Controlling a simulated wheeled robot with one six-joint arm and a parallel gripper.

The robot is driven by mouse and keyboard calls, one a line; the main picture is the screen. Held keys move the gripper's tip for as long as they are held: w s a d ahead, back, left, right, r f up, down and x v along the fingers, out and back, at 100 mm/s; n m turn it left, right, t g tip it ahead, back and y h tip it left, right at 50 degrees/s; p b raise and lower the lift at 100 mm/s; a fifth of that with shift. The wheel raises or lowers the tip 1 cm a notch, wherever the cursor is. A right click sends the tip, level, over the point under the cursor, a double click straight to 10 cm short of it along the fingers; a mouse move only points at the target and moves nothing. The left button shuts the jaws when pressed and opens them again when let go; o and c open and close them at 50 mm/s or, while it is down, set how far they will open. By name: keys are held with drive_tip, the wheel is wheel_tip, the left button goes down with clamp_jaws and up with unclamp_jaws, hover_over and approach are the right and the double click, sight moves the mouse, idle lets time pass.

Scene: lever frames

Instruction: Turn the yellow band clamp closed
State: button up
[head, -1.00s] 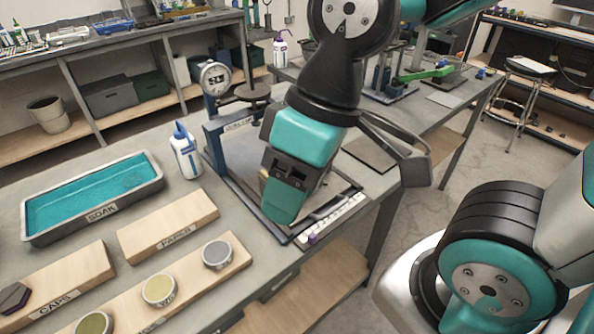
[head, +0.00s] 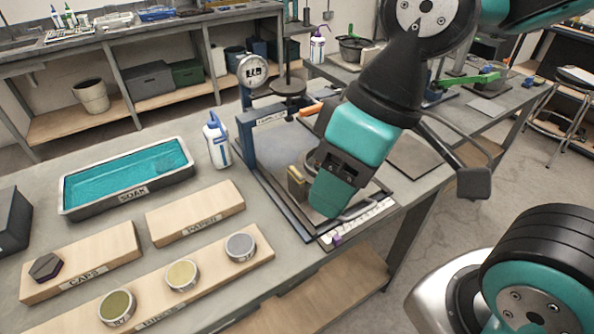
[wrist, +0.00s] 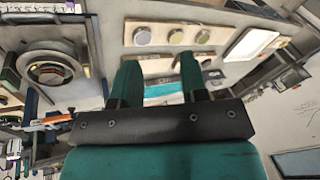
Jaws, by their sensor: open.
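My gripper (head: 332,192) is over the right part of the blue-framed stand on the near bench. In the wrist view its two green fingers (wrist: 158,85) are apart with nothing between them. A dull yellow block-like part (head: 298,184) stands just left of the fingers, beside a round ring-shaped part (head: 314,160) partly hidden by my gripper. I take these for the yellow band clamp, but cannot tell its setting. The round part also shows at the left of the wrist view (wrist: 52,70), to the left of the fingers. An orange handle (head: 311,109) sticks out behind my wrist.
A dial gauge (head: 252,71) rises at the stand's back left. A white bottle (head: 217,143), a teal soak tray (head: 70,205) and wooden boards with tins (head: 262,252) lie to the left. A green lever (head: 468,80) is on the back bench. The bench's front edge is close.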

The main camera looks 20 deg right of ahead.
drive_tip(key=w+p, duration=0.1)
drive_tip(key=w, duration=0.3)
drive_tip(key=w+d+r+m+h+p, duration=0.1)
drive_tip(key=w+p, duration=0.1)
drive_tip(key=w, duration=0.1)
drive_tip(key=w+r+m+p, duration=0.1)
drive_tip(key=w+p, duration=0.1)
drive_tip(key=w, duration=0.2)
drive_tip(key=shift+w+d+r+h, duration=0.15)
drive_tip(key=shift+w+h, duration=0.15)
drive_tip(key=shift+h, duration=0.1)
drive_tip(key=shift+c, duration=0.7)
drive_tip(key=m+h+p, duration=0.2)
drive_tip(key=m+p, duration=0.1)
drive_tip(key=p, duration=0.2)
hover_over(295, 171)
wheel_tip(295, 171, down, 5)
wheel_tip(295, 171, down, 17)
drive_tip(key=p, duration=0.4)
drive_tip(key=shift+r, duration=0.15)
clamp_jaws()
